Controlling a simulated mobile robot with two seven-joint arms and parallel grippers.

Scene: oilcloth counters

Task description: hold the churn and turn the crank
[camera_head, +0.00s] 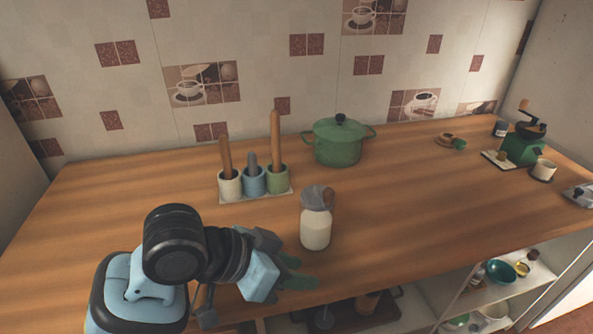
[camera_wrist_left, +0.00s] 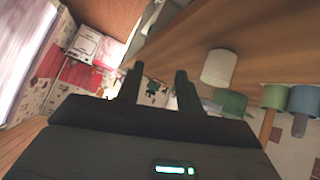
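The churn (camera_head: 315,230) stands upright near the counter's front edge, a white-filled jar with a grey top. Its brown crank handle (camera_head: 329,197) shows at the upper right of the top. My left gripper (camera_head: 300,272) is in front of the churn, low and slightly left, apart from it. Its two fingers are apart with nothing between them, also in the left wrist view (camera_wrist_left: 158,85). There the churn's white body (camera_wrist_left: 218,66) lies right of the fingers. The crank cannot be made out there. My right gripper is in neither view.
A tray (camera_head: 255,196) with crocks holding wooden handles stands behind left of the churn. A green lidded pot (camera_head: 338,150) stands behind it. A green grinder (camera_head: 522,150) and cups are at far right. The counter (camera_head: 430,200) right of the churn is clear.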

